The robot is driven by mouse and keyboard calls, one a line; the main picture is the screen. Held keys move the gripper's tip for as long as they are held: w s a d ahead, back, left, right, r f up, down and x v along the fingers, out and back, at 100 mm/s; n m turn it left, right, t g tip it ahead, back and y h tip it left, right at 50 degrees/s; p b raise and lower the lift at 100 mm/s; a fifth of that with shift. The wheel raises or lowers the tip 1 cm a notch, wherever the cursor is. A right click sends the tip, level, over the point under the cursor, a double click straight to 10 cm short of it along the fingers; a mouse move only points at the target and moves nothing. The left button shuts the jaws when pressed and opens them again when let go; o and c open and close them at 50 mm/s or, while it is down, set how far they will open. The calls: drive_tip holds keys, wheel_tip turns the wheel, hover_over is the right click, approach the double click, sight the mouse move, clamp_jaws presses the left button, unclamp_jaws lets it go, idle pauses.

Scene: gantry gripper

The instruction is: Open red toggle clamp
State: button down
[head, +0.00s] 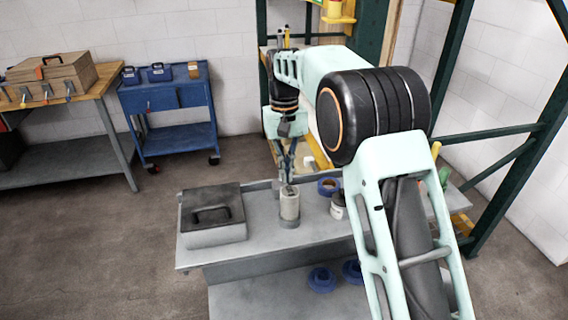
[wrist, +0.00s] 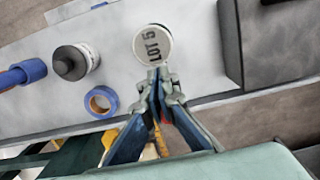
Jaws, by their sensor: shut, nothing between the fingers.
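I cannot make out a red toggle clamp for certain in either view. A small red patch (wrist: 165,112) shows between my finger linkages in the wrist view; I cannot tell what it belongs to. My gripper (head: 288,179) points down over the grey bench, close above a pale can (head: 289,203). In the wrist view my gripper (wrist: 159,74) has its fingertips together at the edge of the can's top, which reads "LOT 5" (wrist: 152,42). Nothing is held. I cannot tell whether the fingertips touch the can.
The grey bench (head: 265,238) carries a dark-lidded case (head: 212,210) left of the can. A blue tape roll (head: 329,186) and a dark-topped jar (head: 338,207) stand right of it. Blue round parts (head: 321,279) lie below. A green frame (head: 500,135) stands at right.

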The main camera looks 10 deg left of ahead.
wheel_tip(320, 180, up, 8)
drive_tip(key=p, duration=0.5)
drive_tip(key=shift+r, duration=0.15)
idle(0.3)
